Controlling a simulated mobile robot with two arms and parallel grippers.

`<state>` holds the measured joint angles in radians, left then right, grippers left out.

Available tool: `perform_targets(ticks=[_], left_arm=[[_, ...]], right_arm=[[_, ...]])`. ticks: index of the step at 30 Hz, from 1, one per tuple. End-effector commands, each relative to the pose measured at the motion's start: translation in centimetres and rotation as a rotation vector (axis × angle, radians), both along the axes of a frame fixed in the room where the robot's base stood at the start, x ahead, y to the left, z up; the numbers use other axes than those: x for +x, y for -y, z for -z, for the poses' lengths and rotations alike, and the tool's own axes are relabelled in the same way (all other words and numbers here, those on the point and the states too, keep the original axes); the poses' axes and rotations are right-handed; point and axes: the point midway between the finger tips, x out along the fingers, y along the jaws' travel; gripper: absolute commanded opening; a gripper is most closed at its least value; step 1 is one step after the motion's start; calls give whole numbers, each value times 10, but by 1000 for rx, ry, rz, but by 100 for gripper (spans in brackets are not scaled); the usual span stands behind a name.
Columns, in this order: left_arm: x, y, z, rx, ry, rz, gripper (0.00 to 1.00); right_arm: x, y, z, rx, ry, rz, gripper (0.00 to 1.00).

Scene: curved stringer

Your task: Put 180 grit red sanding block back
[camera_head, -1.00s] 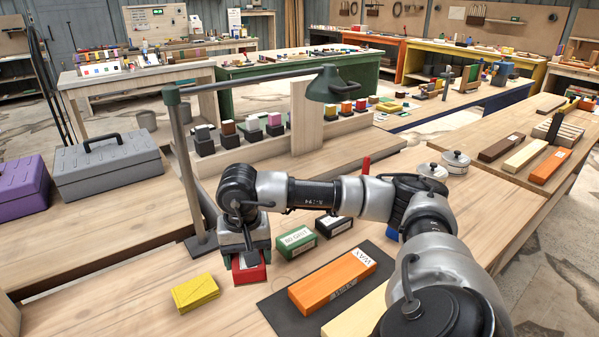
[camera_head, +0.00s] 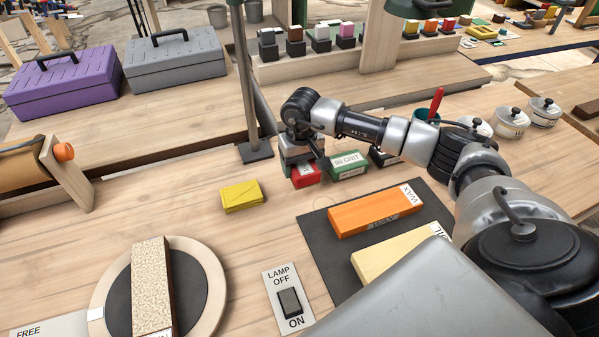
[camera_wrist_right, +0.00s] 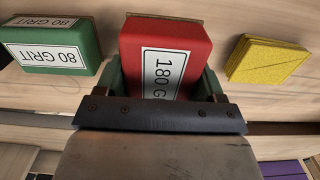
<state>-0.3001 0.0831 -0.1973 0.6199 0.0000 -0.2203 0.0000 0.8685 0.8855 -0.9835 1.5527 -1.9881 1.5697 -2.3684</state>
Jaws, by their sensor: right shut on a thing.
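The red sanding block (camera_head: 306,175) stands on the bench beside the green 80 grit block (camera_head: 348,166). In the right wrist view the red block (camera_wrist_right: 165,55) shows a white label reading 180 G, its end cut off by my gripper. My right gripper (camera_head: 300,163) is over the red block from above, with its fingers on either side, shut on it. In the wrist view the gripper (camera_wrist_right: 165,85) has a finger at each side of the block. My left gripper is not in view.
A yellow folded sandpaper pad (camera_head: 241,196) lies left of the red block. A dark mat (camera_head: 318,240) holds an orange wax block (camera_head: 375,211). A black block (camera_head: 382,158) is right of the green one. The lamp post (camera_head: 246,80) stands close behind. A lamp switch (camera_head: 289,300) is in front.

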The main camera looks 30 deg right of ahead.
Motion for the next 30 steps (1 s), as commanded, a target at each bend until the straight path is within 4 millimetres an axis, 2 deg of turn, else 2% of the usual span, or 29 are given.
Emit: perform_targets(ticks=[5,14,25,26,30], left_arm=[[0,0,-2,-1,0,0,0],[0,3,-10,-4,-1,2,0],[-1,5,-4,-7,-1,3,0],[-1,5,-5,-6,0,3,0],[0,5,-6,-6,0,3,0]], right_arm=[[8,-2,7,-1,-1,1,47],[7,-2,43,0,-2,1,47],[7,-2,49,0,0,1,47],[7,-2,48,0,0,1,72],[7,-2,48,0,-1,1,93]])
